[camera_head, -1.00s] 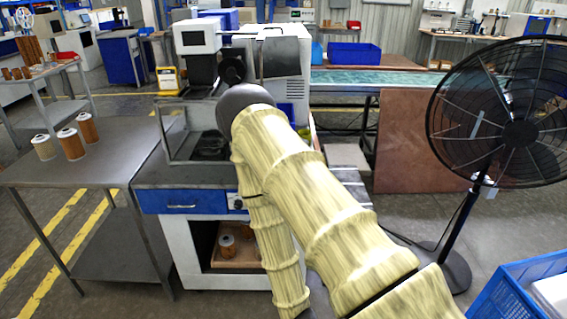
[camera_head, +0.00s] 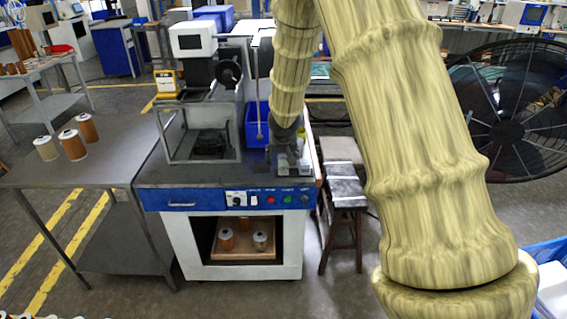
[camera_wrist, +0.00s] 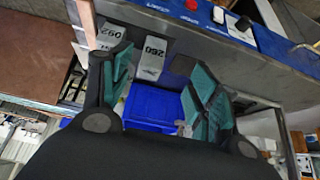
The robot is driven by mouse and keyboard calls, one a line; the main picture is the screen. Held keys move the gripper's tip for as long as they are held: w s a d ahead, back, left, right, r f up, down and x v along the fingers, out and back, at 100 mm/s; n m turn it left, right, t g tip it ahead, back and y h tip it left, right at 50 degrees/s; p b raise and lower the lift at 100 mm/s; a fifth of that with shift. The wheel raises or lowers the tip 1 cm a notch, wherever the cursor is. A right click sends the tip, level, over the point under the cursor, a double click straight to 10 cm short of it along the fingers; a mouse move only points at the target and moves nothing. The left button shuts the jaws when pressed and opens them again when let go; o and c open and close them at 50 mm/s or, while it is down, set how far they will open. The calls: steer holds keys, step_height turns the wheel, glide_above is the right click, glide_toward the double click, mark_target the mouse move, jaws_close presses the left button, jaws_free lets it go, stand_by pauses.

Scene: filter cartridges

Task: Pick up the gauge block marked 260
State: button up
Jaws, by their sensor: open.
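Two pale gauge blocks show in the wrist view. The left block (camera_wrist: 108,36) bears digits that look like 092 as pictured, which would be 260 turned round. The right block (camera_wrist: 151,62) bears digits that look like 260 or 250; I cannot tell surely. Both rest on the grey bench top (camera_head: 225,176). My gripper (camera_wrist: 163,75), with teal finger pads, is open and empty, with the right block showing between its fingers. In the head view my gripper (camera_head: 285,145) is over the bench's right part, and the blocks are too small to read.
A blue bin (camera_head: 256,126) stands behind on the bench; it also shows in the wrist view (camera_wrist: 152,106). A framed machine (camera_head: 205,140) stands left. The front panel has buttons (camera_head: 271,199). A stool (camera_head: 345,192) and fan (camera_head: 508,130) are to the right.

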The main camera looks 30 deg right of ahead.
mark_target(283, 158)
steer(key=w+d+f, duration=0.1)
steer(key=w+d+f+b, duration=0.1)
steer(key=w, duration=0.1)
steer(key=shift+w+d+f, duration=0.2)
steer(key=shift+d+f, duration=0.1)
steer(key=shift+d, duration=0.1)
steer(key=shift+w+d+p+x, duration=0.1)
steer(key=shift+p+x, duration=0.2)
steer(key=shift+x, duration=1.05)
steer(key=shift+w+d+p+x, duration=0.15)
steer(key=shift+p+x, duration=0.1)
steer(key=shift+x, duration=1.05)
steer(key=shift+s+r, duration=0.1)
steer(key=shift+r, duration=0.05)
steer(key=shift+c, duration=0.4)
steer(key=c, duration=1.3)
steer(key=shift+o, duration=0.2)
